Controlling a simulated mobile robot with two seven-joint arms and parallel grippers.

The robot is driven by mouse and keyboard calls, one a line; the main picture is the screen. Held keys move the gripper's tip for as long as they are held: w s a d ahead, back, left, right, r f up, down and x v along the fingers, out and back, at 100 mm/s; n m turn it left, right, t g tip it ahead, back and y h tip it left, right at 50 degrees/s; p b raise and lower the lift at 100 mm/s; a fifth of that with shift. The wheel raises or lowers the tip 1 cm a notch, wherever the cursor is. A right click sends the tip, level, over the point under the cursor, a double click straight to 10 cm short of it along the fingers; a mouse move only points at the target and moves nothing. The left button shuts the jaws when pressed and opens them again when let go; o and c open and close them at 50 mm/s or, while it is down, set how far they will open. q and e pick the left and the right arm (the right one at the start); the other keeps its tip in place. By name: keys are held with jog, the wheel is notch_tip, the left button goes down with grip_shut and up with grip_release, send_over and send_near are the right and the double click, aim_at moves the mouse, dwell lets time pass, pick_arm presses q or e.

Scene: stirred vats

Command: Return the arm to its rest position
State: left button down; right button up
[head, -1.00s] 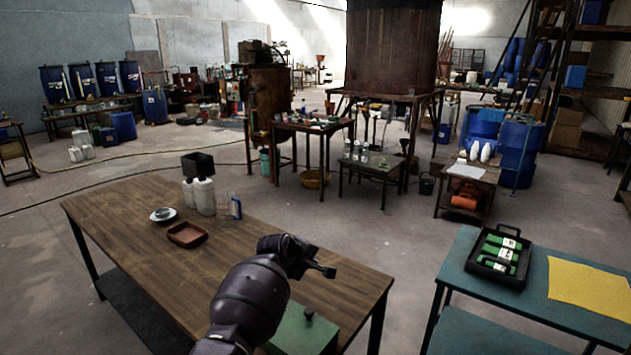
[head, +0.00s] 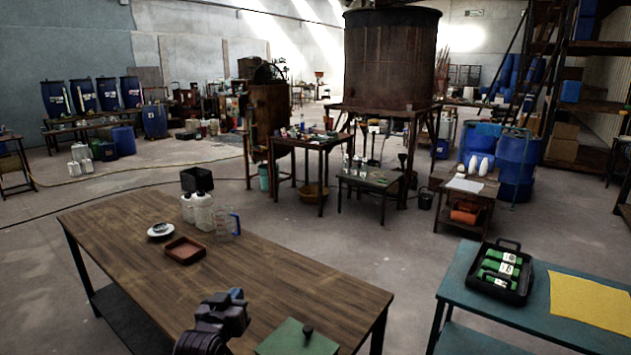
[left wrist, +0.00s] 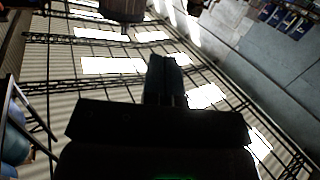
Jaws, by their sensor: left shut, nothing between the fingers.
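My left gripper (head: 237,296) shows at the bottom of the head view, low over the near part of the wooden table (head: 240,277). It is left of the green box and touches nothing that I can see. In the left wrist view its fingers (left wrist: 167,77) are together with nothing between them, and they point up toward the roof windows. Most of my left arm is below the picture's edge. My right gripper is in neither view.
A green box (head: 298,340) with a black knob lies at the table's near edge. A brown tray (head: 185,251), a clear jug (head: 228,224) and white bottles (head: 202,211) stand farther back. A teal table (head: 457,284) with a black tray (head: 517,293) is at the right.

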pick_arm(q)
jog(key=s+a+f+g+y, duration=0.1)
jog(key=s+a+f, duration=0.2)
jog(key=s+f, duration=0.4)
jog(key=s+a+f+g, duration=0.2)
jog(key=s+f, duration=0.5)
jog(key=s, duration=0.8)
jog(key=s+a+f+g+y, duration=0.1)
jog(key=s+a+f, duration=0.4)
jog(key=s, duration=0.6)
jog(key=shift+s+f+g+y, duration=0.3)
jog(key=shift+s+f+g, duration=0.1)
jog(key=shift+f, duration=0.55)
